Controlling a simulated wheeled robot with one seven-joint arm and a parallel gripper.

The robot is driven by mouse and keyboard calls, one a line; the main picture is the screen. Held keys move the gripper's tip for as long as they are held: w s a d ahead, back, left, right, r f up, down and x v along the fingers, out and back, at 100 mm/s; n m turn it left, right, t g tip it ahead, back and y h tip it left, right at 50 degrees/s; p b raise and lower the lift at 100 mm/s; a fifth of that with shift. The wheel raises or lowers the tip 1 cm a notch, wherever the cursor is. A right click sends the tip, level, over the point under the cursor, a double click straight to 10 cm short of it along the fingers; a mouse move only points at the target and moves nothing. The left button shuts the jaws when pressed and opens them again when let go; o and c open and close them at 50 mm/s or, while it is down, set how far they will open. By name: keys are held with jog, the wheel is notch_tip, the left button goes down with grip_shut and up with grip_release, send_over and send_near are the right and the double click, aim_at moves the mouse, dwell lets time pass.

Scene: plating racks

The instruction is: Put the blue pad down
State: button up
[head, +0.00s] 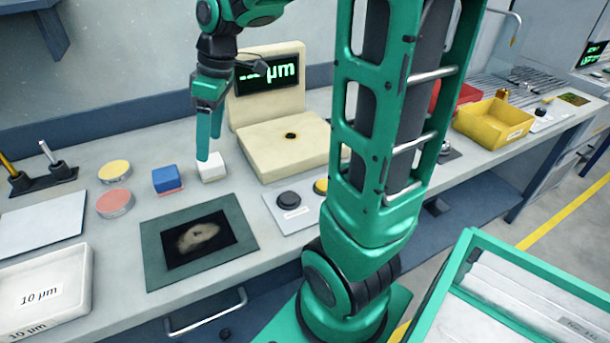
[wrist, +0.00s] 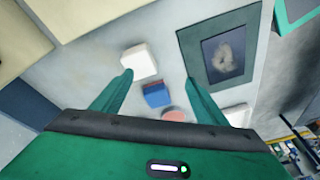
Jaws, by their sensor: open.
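The blue pad (head: 166,179) is a small block with a reddish underside, lying on the grey counter left of a white block (head: 211,167). My gripper (head: 210,148) is open and empty, with its fingers pointing down close to the white block. In the wrist view, the blue pad (wrist: 157,96) shows between the two open fingers (wrist: 158,78), and the white block (wrist: 139,62) shows near the left fingertip. The fingers do not appear to touch the pad. The exact height of the fingertips above the counter cannot be told.
A green-framed dark mat (head: 156,260) lies in front of the pad. Yellow (head: 114,171) and pink (head: 114,203) round tins are to its left. A cream gauge with a lit display (head: 282,152) stands right. A white tray (head: 82,290) is front left.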

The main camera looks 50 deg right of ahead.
jog(key=s+d+f+m, duration=0.1)
jog(key=s+d+m, duration=0.1)
jog(key=s+m, duration=0.2)
jog(key=s+d+f+m+g+h, duration=0.1)
jog(key=s+m, duration=0.4)
jog(key=s, duration=0.6)
jog(key=s+d+f+m+h, duration=0.1)
jog(key=s+d+f+m, duration=0.1)
jog(key=s+d+m, duration=0.3)
jog(key=shift+s+d+f+g, duration=0.1)
jog(key=shift+s+f+g, duration=0.1)
jog(key=shift+s, duration=0.65)
jog(key=shift+s+d+f+g, duration=0.1)
jog(key=shift+s+f+g, duration=0.1)
jog(key=shift+s, duration=0.65)
jog(key=shift+w+f, duration=0.3)
jog(key=shift+w, duration=0.55)
jog(key=shift+s+r, duration=0.1)
jog(key=shift+o, duration=0.4)
